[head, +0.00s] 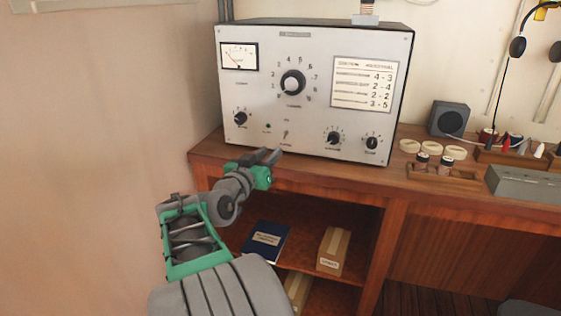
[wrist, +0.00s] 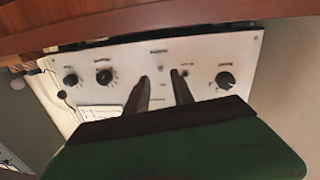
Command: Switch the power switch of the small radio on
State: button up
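The radio (head: 308,100) is a box with a pale front panel, standing on the wooden desk in the head view. Its front also shows upside down in the wrist view (wrist: 205,60). A small toggle switch (head: 285,134) sits low on the panel, below the large centre dial; its position is too small to tell. My gripper (head: 271,153) is in front of the lower panel, near the switch. In the wrist view the gripper (wrist: 161,76) has its two fingers apart with nothing visible held between them. The fingers partly cover the panel there, and I cannot tell whether they touch it.
Round knobs (head: 240,118) and (head: 333,138) flank the switch. The wooden desk edge (head: 310,172) runs under the radio. A shelf below holds a blue book (head: 265,241) and a box (head: 333,250). A small speaker (head: 449,118) and jars stand to the right.

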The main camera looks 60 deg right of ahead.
aim_at(284, 138)
jog(key=d, duration=0.5)
jog(key=d+p, duration=0.1)
jog(key=d, duration=0.1)
jog(key=shift+d+r, duration=0.3)
jog(key=shift+d, duration=0.1)
grip_shut()
